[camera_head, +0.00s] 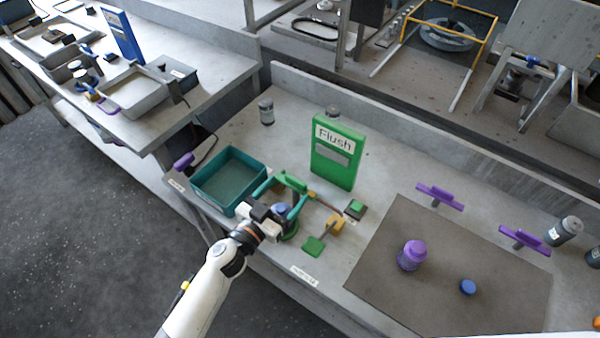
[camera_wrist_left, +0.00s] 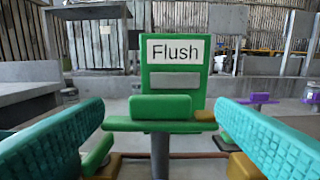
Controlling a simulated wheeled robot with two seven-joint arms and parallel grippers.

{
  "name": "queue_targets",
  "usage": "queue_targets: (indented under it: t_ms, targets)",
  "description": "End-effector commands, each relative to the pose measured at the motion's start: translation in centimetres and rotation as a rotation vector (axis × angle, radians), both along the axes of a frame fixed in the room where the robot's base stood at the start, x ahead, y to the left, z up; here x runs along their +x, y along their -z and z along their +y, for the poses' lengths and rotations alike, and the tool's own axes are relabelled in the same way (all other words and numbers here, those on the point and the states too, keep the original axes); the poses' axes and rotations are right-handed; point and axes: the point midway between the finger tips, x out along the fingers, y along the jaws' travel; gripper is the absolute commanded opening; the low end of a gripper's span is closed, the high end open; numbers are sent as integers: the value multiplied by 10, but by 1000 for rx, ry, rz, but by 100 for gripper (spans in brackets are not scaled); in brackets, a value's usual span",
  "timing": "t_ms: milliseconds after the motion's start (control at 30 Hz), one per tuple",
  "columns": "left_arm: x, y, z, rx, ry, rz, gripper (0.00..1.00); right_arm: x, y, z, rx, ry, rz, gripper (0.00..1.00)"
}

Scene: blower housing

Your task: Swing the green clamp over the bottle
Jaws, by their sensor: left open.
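The green clamp (camera_head: 292,181) is at the near edge of the bench, in front of the green "Flush" board. In the left wrist view its green bar and raised block (camera_wrist_left: 160,108) sit crosswise on a grey post. My left gripper (camera_head: 281,197) is open, with its teal fingers either side of the clamp block and apart from it. A blue-topped part (camera_head: 282,210) shows between the fingers, above a green base; my gripper partly hides it, and I cannot tell if it is the bottle. My right gripper is not in view.
A teal bin (camera_head: 196,187) stands left of the clamp. The green "Flush" board (camera_head: 337,153) rises behind it. A green plate (camera_head: 313,246) lies to the right. The brown mat (camera_head: 400,222) holds a blue cap (camera_head: 468,287); purple-handled clamps (camera_head: 439,197) stand behind.

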Motion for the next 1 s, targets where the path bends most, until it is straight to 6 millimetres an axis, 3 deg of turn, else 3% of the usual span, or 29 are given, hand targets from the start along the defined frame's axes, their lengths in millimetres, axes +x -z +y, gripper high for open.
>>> queue_targets:
  t_ms: [300,767,1000]
  targets:
    - [46,-1,-34,-1,0,-2,80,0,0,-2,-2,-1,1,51]
    - [58,0,-42,0,-1,0,80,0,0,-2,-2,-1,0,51]
    - [57,0,-42,0,-1,0,44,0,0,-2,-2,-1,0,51]
